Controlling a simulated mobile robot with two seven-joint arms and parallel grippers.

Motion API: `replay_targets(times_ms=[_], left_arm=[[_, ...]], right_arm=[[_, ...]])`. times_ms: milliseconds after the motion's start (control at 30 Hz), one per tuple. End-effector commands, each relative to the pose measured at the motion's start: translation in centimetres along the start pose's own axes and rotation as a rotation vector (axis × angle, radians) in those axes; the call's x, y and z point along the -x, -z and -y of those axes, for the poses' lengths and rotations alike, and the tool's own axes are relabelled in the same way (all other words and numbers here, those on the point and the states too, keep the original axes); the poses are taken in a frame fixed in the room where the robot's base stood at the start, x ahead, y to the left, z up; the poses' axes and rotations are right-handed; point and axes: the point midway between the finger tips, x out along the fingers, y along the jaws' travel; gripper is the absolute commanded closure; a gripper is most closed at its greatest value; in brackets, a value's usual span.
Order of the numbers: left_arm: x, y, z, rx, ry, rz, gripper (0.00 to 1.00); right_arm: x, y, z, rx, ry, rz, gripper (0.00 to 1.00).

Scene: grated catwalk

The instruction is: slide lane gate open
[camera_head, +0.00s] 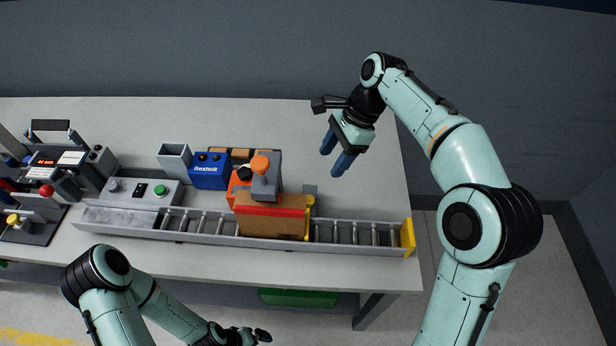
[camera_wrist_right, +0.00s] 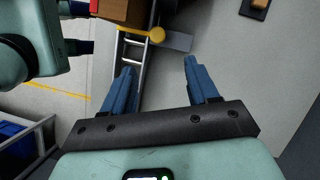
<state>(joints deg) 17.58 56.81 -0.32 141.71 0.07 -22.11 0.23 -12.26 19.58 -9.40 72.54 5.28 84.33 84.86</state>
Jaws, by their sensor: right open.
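The lane gate looks like the yellow knob and bar (camera_head: 310,204) at the right end of a brown box on the roller lane (camera_head: 350,233). Its yellow knob (camera_wrist_right: 156,34) and a flat grey plate (camera_wrist_right: 179,41) beside it show in the right wrist view. My right gripper (camera_head: 333,159) is open and empty above the table, behind and right of the gate, apart from it. Its blue fingers (camera_wrist_right: 158,78) stand wide apart. My left gripper (camera_head: 262,336) is low in front of the table; its two fingers (camera_wrist_right: 80,28) appear apart and empty in the wrist view.
The brown box with a red stripe (camera_head: 270,217) sits on the lane. Behind it are a grey post with an orange knob (camera_head: 262,168) and a blue box (camera_head: 210,171). A yellow end stop (camera_head: 408,237) closes the lane's right end. The table's back right (camera_head: 370,190) is clear.

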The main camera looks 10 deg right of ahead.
Motion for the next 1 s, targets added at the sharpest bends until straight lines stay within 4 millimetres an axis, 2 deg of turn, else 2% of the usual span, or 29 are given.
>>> replay_targets(times_ms=[167, 400, 600, 800, 1000], left_arm=[[-1.0, -0.7, 0.6, 0.004, 0.003, 0.009, 0.0], [-2.5, -1.4, 1.4, 0.008, 0.007, 0.02, 0.0], [-3.2, -1.8, 1.8, 0.009, 0.009, 0.025, 0.0], [-3.5, -1.9, 1.9, 0.01, 0.009, 0.026, 0.0], [-3.5, -1.9, 1.9, 0.01, 0.009, 0.026, 0.0]], right_arm=[[-2.6, 0.1, -0.2, 0.0, -0.007, 0.001, 0.41], [-7.8, 0.1, -0.2, 0.001, -0.008, 0.001, 0.41], [-11.2, 0.1, -0.1, 0.002, -0.005, 0.0, 0.41], [-13.0, 0.0, 0.0, 0.002, -0.002, 0.0, 0.41], [-13.2, 0.0, 0.0, 0.002, -0.001, 0.0, 0.41]])
